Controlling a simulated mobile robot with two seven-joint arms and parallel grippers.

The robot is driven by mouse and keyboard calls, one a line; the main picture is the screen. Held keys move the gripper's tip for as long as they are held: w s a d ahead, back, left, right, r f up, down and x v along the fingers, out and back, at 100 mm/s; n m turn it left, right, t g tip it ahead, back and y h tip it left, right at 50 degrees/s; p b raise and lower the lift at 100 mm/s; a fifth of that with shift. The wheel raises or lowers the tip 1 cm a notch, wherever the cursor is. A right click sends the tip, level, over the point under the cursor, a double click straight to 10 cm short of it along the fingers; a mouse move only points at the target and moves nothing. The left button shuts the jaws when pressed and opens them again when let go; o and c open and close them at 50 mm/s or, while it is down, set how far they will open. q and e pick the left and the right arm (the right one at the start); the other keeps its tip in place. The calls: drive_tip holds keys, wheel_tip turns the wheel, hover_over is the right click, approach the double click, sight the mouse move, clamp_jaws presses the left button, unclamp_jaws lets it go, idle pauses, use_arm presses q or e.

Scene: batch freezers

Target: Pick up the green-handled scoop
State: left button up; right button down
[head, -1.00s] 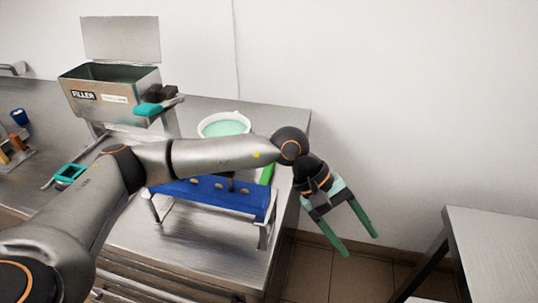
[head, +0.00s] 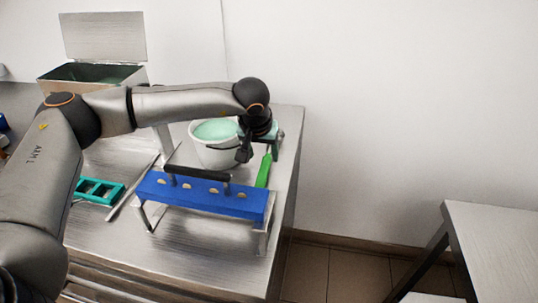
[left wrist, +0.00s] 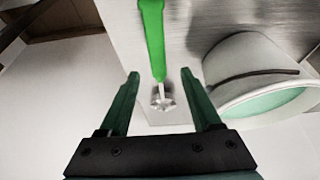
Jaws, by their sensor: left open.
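The green-handled scoop (head: 264,171) lies on the steel table, right of the white tub and behind the blue rack. In the left wrist view the scoop (left wrist: 152,40) has its green handle at the top and its pale metal end lower down, near the fingertips. My left gripper (head: 259,150) is over the table beside the tub; its fingers are partly hidden by its own body in the head view. In the left wrist view the left gripper (left wrist: 160,76) is open, its two green fingers on either side of the scoop's line, holding nothing. My right gripper is not in view.
The white tub (head: 212,152) of mint-green contents stands close beside the left gripper. A blue rack (head: 205,196) on metal legs, with a dark bar, stands in front. A teal frame (head: 98,191) lies at left. The filler box (head: 90,78) stands behind.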

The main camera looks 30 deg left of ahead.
sight(266, 162)
use_arm(q)
drive_tip(key=x, duration=0.5)
drive_tip(key=shift+w+f+p, duration=0.25)
drive_tip(key=shift+p, duration=0.1)
drive_tip(key=shift+c, duration=0.2)
clamp_jaws()
